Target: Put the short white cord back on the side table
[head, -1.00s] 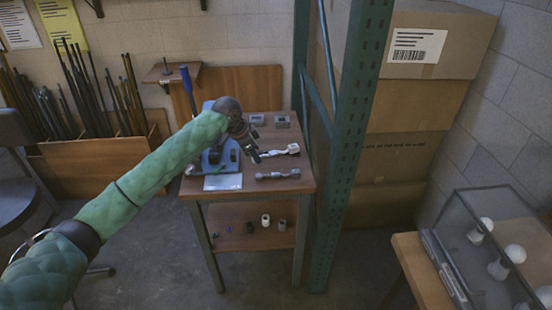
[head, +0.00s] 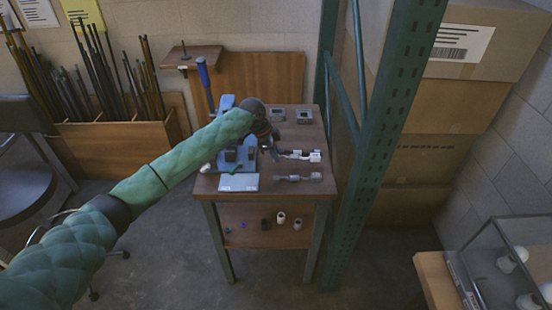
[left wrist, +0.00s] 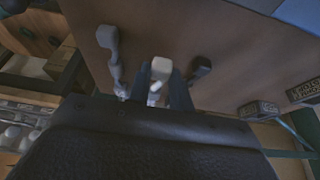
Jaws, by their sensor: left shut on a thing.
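The short white cord (head: 314,157) is at the right part of the side table (head: 268,188). In the left wrist view, its white end (left wrist: 162,68) shows between the fingers of my left gripper (left wrist: 166,88). My left gripper (head: 273,152) is shut on the cord, low over the tabletop; I cannot tell whether the cord touches the wood. A grey cord (head: 300,177) lies nearer the front edge, apart from it. A dark cord (left wrist: 201,66) lies on the other side in the left wrist view. My right gripper is not in view.
A blue stand (head: 222,135) and a pale card (head: 239,182) occupy the table's left side. Two small grey boxes (head: 304,116) sit at the back. A green metal upright (head: 385,130) rises close to the table's right edge. The lower shelf (head: 255,238) holds several small parts.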

